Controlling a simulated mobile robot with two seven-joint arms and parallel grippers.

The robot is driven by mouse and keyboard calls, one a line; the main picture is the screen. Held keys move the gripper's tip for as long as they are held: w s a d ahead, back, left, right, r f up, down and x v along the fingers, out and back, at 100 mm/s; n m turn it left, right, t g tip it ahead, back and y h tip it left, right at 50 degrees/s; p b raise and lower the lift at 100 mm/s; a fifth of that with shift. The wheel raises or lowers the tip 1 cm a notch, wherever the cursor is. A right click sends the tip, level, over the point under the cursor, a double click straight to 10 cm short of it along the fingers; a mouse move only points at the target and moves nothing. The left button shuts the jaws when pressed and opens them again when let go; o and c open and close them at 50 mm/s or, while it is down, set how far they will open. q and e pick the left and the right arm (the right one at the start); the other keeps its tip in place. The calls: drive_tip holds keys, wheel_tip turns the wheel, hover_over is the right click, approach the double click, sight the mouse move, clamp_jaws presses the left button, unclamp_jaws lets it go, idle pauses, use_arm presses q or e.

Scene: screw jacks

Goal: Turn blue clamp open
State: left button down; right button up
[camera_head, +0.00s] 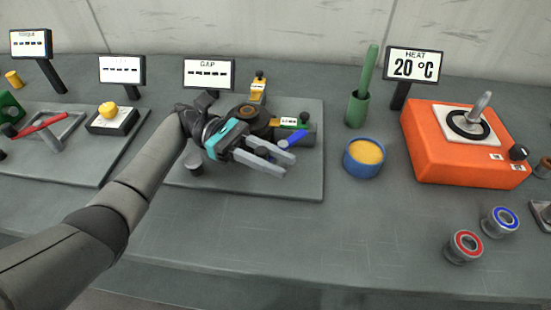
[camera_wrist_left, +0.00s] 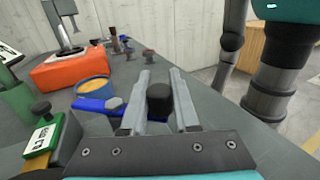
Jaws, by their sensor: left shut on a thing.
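The blue clamp (camera_head: 293,138) lies on the gap station's grey plate. Its blue bar also shows in the left wrist view (camera_wrist_left: 90,104), left of my fingers and partly hidden by them. My left gripper (camera_head: 287,161) reaches over the plate with its fingers beside the clamp. In the left wrist view my left gripper (camera_wrist_left: 160,88) is shut on a black knob (camera_wrist_left: 160,101), which stands upright between the fingers. The knob seems to belong to the blue clamp, but the join is hidden. My right gripper is in neither view.
A green block with a black knob (camera_head: 303,120) and a GAP display (camera_head: 208,74) stand close by. A blue cup (camera_head: 364,158), a green holder (camera_head: 357,109) and the orange heater (camera_head: 455,150) are to the right.

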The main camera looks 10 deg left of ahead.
use_arm(q)
drive_tip(key=c, duration=0.7)
unclamp_jaws()
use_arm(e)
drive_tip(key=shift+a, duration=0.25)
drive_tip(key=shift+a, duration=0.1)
use_arm(q)
wheel_tip(320, 180, up, 20)
drive_tip(key=p, duration=0.6)
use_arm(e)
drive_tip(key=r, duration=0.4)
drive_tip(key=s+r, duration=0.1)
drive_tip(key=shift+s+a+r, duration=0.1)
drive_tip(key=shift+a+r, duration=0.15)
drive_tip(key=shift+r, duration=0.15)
use_arm(q)
drive_tip(key=shift+o, duration=0.2)
